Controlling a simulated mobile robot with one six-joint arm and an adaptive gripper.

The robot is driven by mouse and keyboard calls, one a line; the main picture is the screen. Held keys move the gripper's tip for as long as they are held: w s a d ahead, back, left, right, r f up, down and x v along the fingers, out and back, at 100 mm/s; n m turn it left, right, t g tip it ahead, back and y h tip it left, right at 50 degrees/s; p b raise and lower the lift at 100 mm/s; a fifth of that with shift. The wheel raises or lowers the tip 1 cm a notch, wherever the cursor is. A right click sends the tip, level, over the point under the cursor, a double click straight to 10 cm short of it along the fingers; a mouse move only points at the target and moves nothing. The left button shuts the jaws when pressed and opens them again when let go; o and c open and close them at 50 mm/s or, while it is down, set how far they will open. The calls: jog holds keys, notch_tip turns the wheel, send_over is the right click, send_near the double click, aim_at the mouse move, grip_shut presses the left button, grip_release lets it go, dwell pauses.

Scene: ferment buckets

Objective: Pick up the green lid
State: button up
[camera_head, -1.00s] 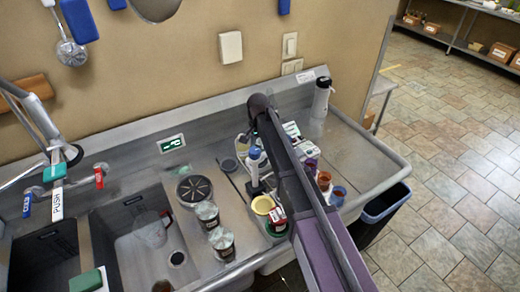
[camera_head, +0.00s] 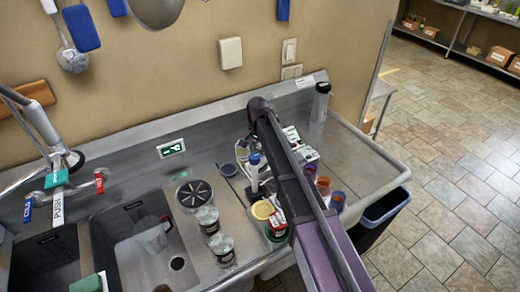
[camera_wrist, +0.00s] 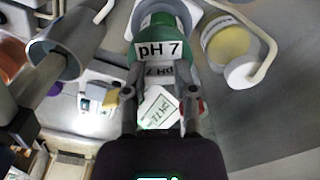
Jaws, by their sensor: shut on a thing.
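A green, rounded thing with a "pH 7" label (camera_wrist: 165,22) is in the middle of the wrist view, and I take it for the green lid. My gripper (camera_wrist: 160,78) has a finger on each side of it and is shut on it. A second "pH 7" label shows between the fingers, and a white label lies closer to my palm. Where the lid ends and any bottle begins is unclear. In the head view a green rim (camera_head: 276,234) shows beside my purple arm at the counter front. My fingers are hidden there.
A yellow-topped jar (camera_head: 263,209) stands close by, also in the wrist view (camera_wrist: 230,40). Orange and blue cups (camera_head: 323,186) are right of my arm.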

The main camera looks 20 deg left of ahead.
jog(key=shift+r+p, duration=4.4)
jog(key=shift+r, duration=0.2)
jog(key=shift+f, duration=0.1)
notch_tip(320, 180, down, 4)
jog(key=b, duration=0.3)
jog(key=shift+r+b, duration=0.25)
jog(key=shift+b, duration=0.15)
jog(key=shift+w, duration=0.1)
